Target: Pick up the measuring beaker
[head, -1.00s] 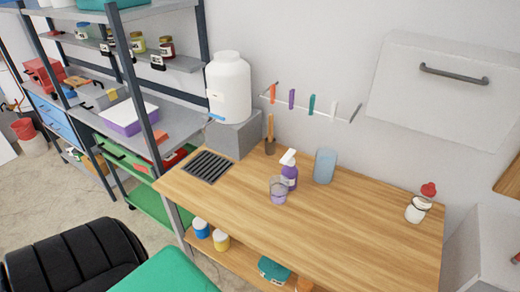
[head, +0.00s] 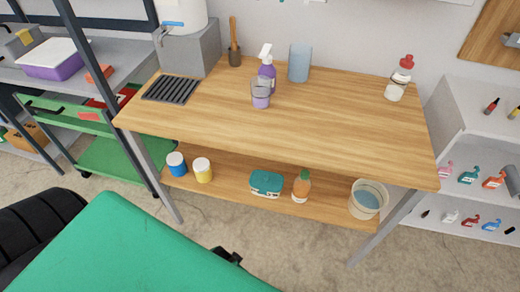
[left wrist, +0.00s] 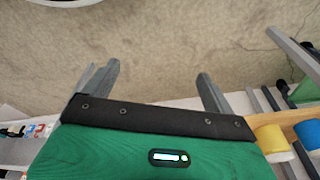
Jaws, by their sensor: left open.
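A clear, see-through beaker (head: 261,94) stands upright on the wooden workbench (head: 330,115) in the head view. It is just in front of a purple spray bottle (head: 267,69), whose colour shows through it. A taller bluish translucent cup (head: 299,63) stands behind and to the right. My left gripper (left wrist: 158,72) shows in the left wrist view, with its two grey fingers wide apart and nothing between them. It is over bare floor, away from the beaker. My right gripper is not in view.
A black drain grate (head: 171,89) lies at the bench's left end, and a white bottle with a red cap (head: 399,79) stands at its right. The lower shelf holds cans, a teal case (head: 266,183) and a bucket (head: 367,198). The bench's front middle is clear.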

